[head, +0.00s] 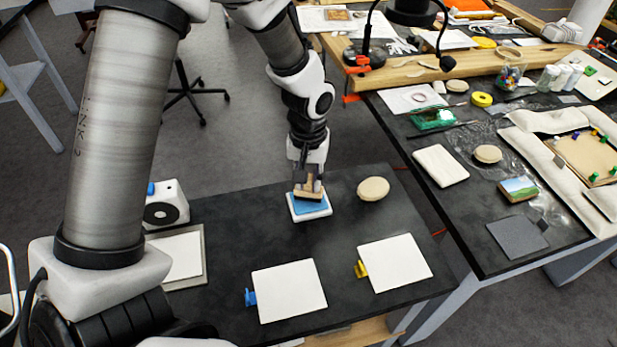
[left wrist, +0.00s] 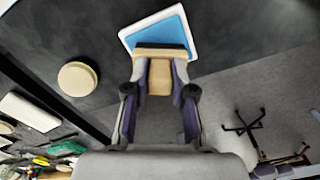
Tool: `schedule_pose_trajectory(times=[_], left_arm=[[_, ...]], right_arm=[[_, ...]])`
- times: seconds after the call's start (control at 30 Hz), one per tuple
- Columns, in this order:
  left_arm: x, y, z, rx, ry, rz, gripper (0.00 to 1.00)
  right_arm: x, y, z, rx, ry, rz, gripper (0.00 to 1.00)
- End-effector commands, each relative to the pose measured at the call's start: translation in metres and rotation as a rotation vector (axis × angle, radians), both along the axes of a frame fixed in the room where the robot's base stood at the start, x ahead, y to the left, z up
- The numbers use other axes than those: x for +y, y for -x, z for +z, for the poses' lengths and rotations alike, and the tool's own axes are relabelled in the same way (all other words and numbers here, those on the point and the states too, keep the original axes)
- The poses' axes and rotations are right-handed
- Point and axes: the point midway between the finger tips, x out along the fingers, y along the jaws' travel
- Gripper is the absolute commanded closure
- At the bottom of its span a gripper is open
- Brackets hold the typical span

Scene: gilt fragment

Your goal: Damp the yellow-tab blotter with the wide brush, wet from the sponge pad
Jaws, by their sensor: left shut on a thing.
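My left gripper (head: 308,180) is shut on the wide brush (left wrist: 154,80), which has a pale wooden body and a dark edge. The brush is at the sponge pad (head: 310,207), a blue pad in a white tray, and overlaps its near edge in the left wrist view (left wrist: 171,28). I cannot tell if the bristles touch it. The yellow-tab blotter (head: 398,264), a white square with a yellow tab at its left, lies at the front right of the dark table. A blue-tab blotter (head: 289,291) lies to its left. My right gripper is not in view.
A round tan object (head: 373,189) lies right of the sponge pad; it also shows in the left wrist view (left wrist: 77,78). A white device (head: 165,205) and a white sheet in a grey frame (head: 180,258) are at the left. A cluttered second table (head: 470,225) adjoins at the right.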

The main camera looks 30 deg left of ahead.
Motion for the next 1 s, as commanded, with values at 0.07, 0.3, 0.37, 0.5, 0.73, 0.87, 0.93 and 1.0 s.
schedule_pose_trajectory(times=[0.07, 0.3, 0.37, 0.5, 0.73, 0.87, 0.93, 1.0], left_arm=[[0.0000, 0.0000, -0.0007, 0.000, 0.000, 0.000, 1.00], [0.0000, 0.0000, -0.0038, 0.000, 0.000, 0.000, 1.00], [0.0000, 0.0000, -0.0045, 0.000, 0.000, 0.000, 1.00], [0.0000, 0.0000, -0.0062, 0.000, 0.000, 0.000, 1.00], [0.0001, 0.0000, -0.0090, 0.000, 0.000, 0.000, 1.00], [0.0000, 0.0000, -0.0101, 0.000, 0.000, 0.000, 1.00], [0.0000, 0.0000, -0.0098, 0.000, 0.000, 0.000, 1.00], [0.0000, 0.0000, -0.0098, 0.000, 0.000, 0.000, 1.00]], right_arm=[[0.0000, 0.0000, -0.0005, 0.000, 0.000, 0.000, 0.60], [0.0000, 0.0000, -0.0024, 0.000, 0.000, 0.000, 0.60], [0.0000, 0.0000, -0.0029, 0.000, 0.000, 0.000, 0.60], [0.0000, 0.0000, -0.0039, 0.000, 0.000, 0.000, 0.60], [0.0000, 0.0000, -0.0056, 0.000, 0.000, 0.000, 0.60], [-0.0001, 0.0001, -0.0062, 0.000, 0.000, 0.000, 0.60], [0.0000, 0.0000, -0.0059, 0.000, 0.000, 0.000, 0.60], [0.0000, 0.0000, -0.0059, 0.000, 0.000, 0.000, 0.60]])
